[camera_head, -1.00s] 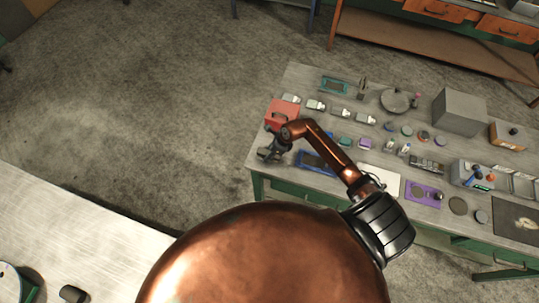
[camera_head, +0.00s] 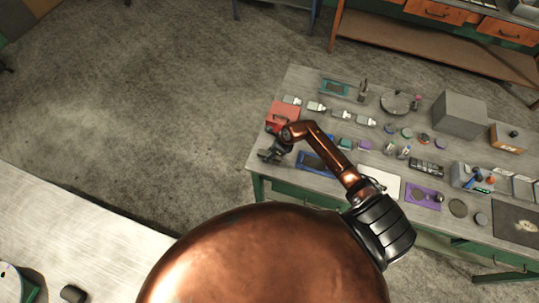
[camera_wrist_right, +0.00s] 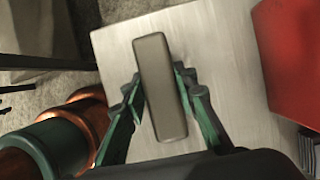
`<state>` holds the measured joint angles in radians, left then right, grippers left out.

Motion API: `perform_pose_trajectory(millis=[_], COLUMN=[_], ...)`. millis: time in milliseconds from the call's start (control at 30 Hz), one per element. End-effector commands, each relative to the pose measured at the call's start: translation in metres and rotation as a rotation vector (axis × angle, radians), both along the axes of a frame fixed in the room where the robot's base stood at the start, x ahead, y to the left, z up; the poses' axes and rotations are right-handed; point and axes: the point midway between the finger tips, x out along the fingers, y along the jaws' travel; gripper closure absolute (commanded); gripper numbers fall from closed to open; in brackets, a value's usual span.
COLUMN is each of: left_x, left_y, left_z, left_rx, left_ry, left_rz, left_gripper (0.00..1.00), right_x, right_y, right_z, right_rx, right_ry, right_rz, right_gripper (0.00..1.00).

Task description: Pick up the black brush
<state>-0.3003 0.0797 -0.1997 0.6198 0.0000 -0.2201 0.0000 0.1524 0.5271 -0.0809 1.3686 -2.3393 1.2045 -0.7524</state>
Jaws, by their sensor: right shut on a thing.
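My right gripper (camera_head: 268,156) is at the near left corner of the workbench (camera_head: 277,178), just in front of the red box (camera_head: 283,113). In the right wrist view its green-edged fingers (camera_wrist_right: 162,84) are shut on the long sides of a rounded block, which I take to be the black brush (camera_wrist_right: 158,60). The block looks dark grey-brown there, and its underside is hidden. I cannot tell whether it touches the bench. In the head view the gripper hides it. My left gripper is not in view.
The red box also shows close by in the right wrist view (camera_wrist_right: 292,55). A blue tray (camera_head: 316,163) lies right of the gripper, partly behind my arm. Several small items crowd the bench further right. Open floor (camera_head: 150,110) lies to the left.

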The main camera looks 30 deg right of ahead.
Motion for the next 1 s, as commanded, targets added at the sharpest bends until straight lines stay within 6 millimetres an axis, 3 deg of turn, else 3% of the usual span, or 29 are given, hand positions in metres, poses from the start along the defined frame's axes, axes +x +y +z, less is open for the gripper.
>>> perform_pose_trajectory(millis=[200,467,700,1000], left_x=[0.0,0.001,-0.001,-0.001], left_y=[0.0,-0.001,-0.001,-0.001], left_z=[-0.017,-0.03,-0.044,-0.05], left_rx=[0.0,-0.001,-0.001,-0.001], left_ry=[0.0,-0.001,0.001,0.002], left_rz=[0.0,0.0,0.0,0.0], left_gripper=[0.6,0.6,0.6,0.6], right_x=[-0.001,-0.056,-0.11,-0.136], right_y=[-0.003,-0.011,-0.021,-0.025], right_z=[0.034,0.093,0.115,0.13], right_rx=[-0.007,-0.007,-0.004,0.0], right_ry=[-0.006,-0.001,0.0,0.0], right_rz=[0.005,0.006,0.002,0.0], right_gripper=[1.0,1.0,1.0,1.0])
